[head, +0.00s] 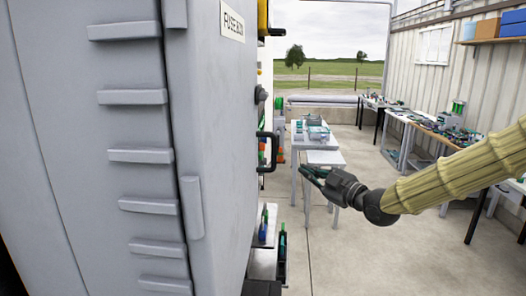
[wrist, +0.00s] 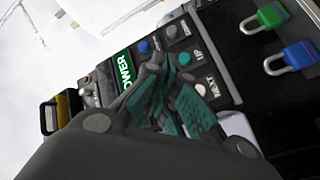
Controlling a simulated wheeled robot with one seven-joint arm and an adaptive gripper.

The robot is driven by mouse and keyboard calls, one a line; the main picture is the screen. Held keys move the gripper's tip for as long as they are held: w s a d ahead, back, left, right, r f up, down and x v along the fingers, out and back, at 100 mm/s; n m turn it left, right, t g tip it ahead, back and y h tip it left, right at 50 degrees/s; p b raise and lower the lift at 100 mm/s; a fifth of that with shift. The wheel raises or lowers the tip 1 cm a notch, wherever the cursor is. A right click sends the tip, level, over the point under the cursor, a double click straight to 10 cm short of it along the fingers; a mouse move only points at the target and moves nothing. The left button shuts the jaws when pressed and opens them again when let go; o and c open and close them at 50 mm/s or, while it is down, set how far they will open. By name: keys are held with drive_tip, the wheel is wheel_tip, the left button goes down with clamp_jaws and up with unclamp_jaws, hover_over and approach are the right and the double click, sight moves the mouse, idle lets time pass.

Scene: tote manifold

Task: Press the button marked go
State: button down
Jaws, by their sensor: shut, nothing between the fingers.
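In the wrist view a dark panel (wrist: 221,66) carries several round buttons. I see a blue button (wrist: 144,46), a dark button (wrist: 171,31), a teal button (wrist: 184,59) and a white button (wrist: 200,90). Labels reading UP and NEXT stand by the teal and white ones. A green label reads POWER. I cannot read a go mark on any button; my gripper hides part of the panel. My gripper (wrist: 164,70) is shut and empty, its tips in front of the panel. In the head view my gripper (head: 307,173) is right of the grey cabinet.
A green padlock (wrist: 264,18) and a blue padlock (wrist: 291,57) hang at the panel's right. A yellow-and-black part (wrist: 62,112) is at its left. The grey cabinet (head: 222,130) fills the head view's left. A white table (head: 314,140) stands behind my gripper; workbenches line the right wall.

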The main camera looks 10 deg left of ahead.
sight(261, 156)
wheel_tip(261, 156, up, 4)
drive_tip(key=shift+w+f+n+y, duration=0.1)
drive_tip(key=shift+w+n+y, duration=0.05)
drive_tip(key=shift+n+y, duration=0.2)
drive_tip(key=a, duration=0.8)
drive_tip(key=shift+a+b, duration=0.35)
drive_tip(key=shift+b, duration=0.1)
drive_tip(key=shift+a, duration=0.2)
idle(1.2)
drive_tip(key=shift+a+b, duration=0.3)
drive_tip(key=shift+b, duration=0.1)
